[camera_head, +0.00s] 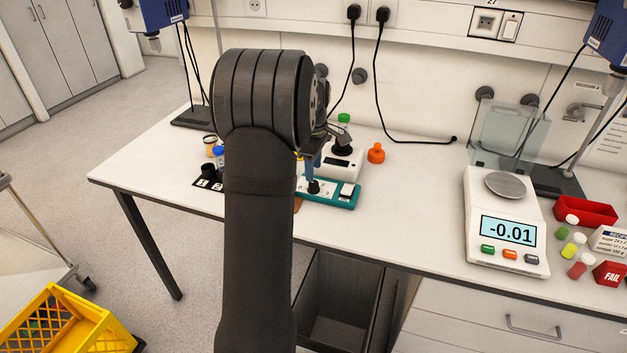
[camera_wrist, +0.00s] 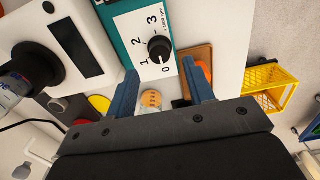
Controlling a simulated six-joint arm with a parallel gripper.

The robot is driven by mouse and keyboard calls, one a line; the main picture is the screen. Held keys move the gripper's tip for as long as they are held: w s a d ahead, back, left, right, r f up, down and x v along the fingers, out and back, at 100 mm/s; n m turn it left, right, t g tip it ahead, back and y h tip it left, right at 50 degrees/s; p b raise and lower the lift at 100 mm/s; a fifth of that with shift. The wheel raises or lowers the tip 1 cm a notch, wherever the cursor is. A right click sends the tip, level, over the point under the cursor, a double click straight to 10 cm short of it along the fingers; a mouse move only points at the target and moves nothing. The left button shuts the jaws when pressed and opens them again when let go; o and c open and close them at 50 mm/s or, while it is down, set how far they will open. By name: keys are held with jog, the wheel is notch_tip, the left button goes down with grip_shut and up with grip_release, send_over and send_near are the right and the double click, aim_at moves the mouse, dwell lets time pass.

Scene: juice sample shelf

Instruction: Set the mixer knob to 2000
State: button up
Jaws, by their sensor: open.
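The teal box (camera_head: 338,203) stands on the bench with a white dial face and a black knob (camera_head: 314,187). In the wrist view the black knob (camera_wrist: 159,48) sits on the dial face (camera_wrist: 127,28), marked 0, 1, 2 and 3. Its pale mark seems to face the 0, but it is small. My gripper (camera_head: 312,172) is over the box at the knob. In the wrist view its blue fingers (camera_wrist: 164,82) are open with nothing between them, one each side of the knob's line. I cannot tell whether they touch the knob.
A white device (camera_head: 341,165) with a black top and a green-capped tube (camera_head: 344,121) stands behind the box. An orange-capped bottle (camera_head: 376,153) is to its right. A scale (camera_head: 505,227) reading -0.01 and a red tray (camera_head: 582,212) are farther right. The bench between is clear.

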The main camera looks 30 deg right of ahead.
aim_at(314, 186)
notch_tip(314, 186, down, 5)
jog(key=shift+f, duration=0.1)
dwell(0.3)
jog(key=c, duration=1)
